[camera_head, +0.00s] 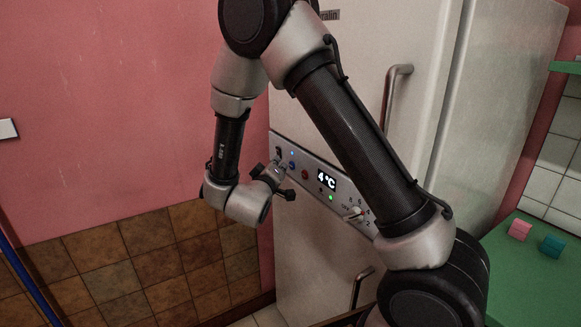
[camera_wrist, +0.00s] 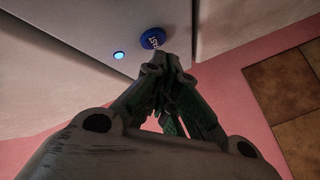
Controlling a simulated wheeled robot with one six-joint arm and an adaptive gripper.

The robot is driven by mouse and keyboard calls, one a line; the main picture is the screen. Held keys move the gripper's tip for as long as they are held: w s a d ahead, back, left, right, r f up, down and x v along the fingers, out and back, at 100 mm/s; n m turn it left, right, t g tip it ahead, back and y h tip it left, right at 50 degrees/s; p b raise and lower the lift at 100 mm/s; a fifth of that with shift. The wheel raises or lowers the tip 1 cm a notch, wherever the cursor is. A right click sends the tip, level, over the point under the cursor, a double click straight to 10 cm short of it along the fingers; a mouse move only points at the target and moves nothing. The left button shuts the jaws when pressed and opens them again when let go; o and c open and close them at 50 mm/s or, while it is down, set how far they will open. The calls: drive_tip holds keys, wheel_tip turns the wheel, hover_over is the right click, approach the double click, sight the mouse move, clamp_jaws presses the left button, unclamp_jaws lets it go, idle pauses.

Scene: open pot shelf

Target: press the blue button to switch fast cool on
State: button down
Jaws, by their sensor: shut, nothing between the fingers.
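The blue button (camera_wrist: 152,38) is a round cap with white lettering on the fridge's control panel (camera_head: 317,179). In the wrist view a small blue light (camera_wrist: 118,55) glows beside it. In the head view the blue button (camera_head: 292,165) shows small and partly covered, and the light (camera_head: 291,153) glows above it. My gripper (camera_wrist: 172,60) is shut and empty, its fingertips right at the button's lower edge in the wrist view. In the head view my gripper (camera_head: 281,168) is at the panel's left end. I cannot tell whether the tips touch the button.
The panel also has a red button (camera_head: 305,174), a 4°C display (camera_head: 326,180), a green light (camera_head: 330,197) and a knob (camera_head: 353,214). A door handle (camera_head: 392,97) sticks out above. A green counter (camera_head: 530,262) with pink and teal blocks stands at right.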

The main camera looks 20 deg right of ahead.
drive_tip(key=s+a, duration=0.1)
drive_tip(key=a, duration=0.5)
idle(0.4)
drive_tip(key=shift+s, duration=0.1)
